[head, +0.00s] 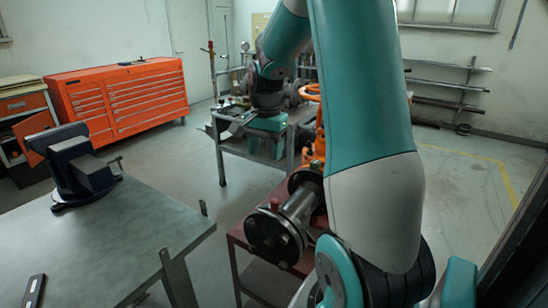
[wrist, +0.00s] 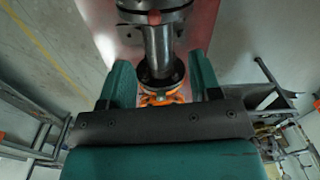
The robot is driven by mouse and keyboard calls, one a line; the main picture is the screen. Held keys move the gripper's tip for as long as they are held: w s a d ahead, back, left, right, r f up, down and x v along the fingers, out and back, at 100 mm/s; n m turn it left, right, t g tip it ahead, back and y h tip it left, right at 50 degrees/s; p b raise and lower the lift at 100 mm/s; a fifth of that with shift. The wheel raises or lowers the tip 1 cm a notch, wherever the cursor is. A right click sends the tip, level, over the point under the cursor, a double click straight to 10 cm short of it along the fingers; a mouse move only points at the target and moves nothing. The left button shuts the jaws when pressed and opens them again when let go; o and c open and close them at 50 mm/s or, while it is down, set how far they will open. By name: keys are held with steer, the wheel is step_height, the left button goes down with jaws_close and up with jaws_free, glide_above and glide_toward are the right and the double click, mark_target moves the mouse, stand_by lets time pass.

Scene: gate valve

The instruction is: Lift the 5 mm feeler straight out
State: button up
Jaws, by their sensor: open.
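The 5 mm feeler cannot be made out in either view. The valve assembly has a steel pipe with a dark end flange (head: 273,236) and an orange valve body with a handwheel (head: 311,92), partly hidden behind my arm. In the wrist view, the pipe (wrist: 158,48) runs down the middle to a dark flange, with the orange handwheel (wrist: 163,98) beyond it. My gripper (wrist: 160,66) is open. Its two teal fingers appear on either side of the pipe and flange, with gaps; I cannot tell the depth between them. Nothing is seen gripped.
A grey bench (head: 135,232) at left carries a dark vise (head: 82,168) and a small black strip (head: 34,290). The valve stands on a red stand (head: 240,236). A cluttered grey table (head: 222,146) is behind. An orange tool cabinet (head: 120,97) lines the wall.

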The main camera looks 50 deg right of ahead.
mark_target(275, 199)
steer(key=shift+m, duration=0.8)
steer(key=d+f, duration=0.1)
steer(key=f, duration=0.5)
steer(key=f+p, duration=0.1)
steer(key=f, duration=0.5)
steer(key=d+f, duration=0.1)
steer(key=f, duration=0.5)
steer(key=shift+s+d+f, duration=0.15)
steer(key=shift+s+d, duration=0.2)
steer(key=shift+s, duration=0.05)
jaws_close()
steer(key=shift+p, duration=0.3)
steer(key=shift+r+p, duration=2.75)
steer(key=shift+r, duration=0.75)
